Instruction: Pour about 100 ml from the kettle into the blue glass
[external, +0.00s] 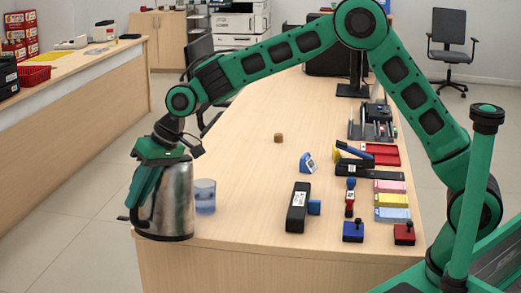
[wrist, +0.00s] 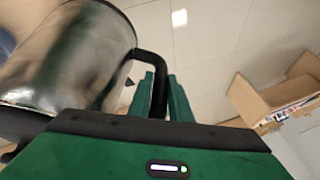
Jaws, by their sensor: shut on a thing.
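The kettle (external: 175,203) is a shiny metal jug with a dark base. It stands upright at the left front corner of the counter in the external view; I cannot tell whether its base touches the top. My gripper (external: 143,190) comes down at its left side and is shut on its handle. In the wrist view the kettle (wrist: 65,60) fills the upper left, and its black handle (wrist: 150,60) runs between the fingers of my gripper (wrist: 168,95). The blue glass (external: 205,195) stands close to the right of the kettle, partly hidden behind it.
The counter (external: 250,170) is clear around a small brown cube (external: 278,138). A black stapler-like object (external: 298,207), stamps (external: 353,231), coloured note pads (external: 391,200) and a red tray (external: 382,154) lie to the right. An open cardboard box (wrist: 270,100) shows on the floor.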

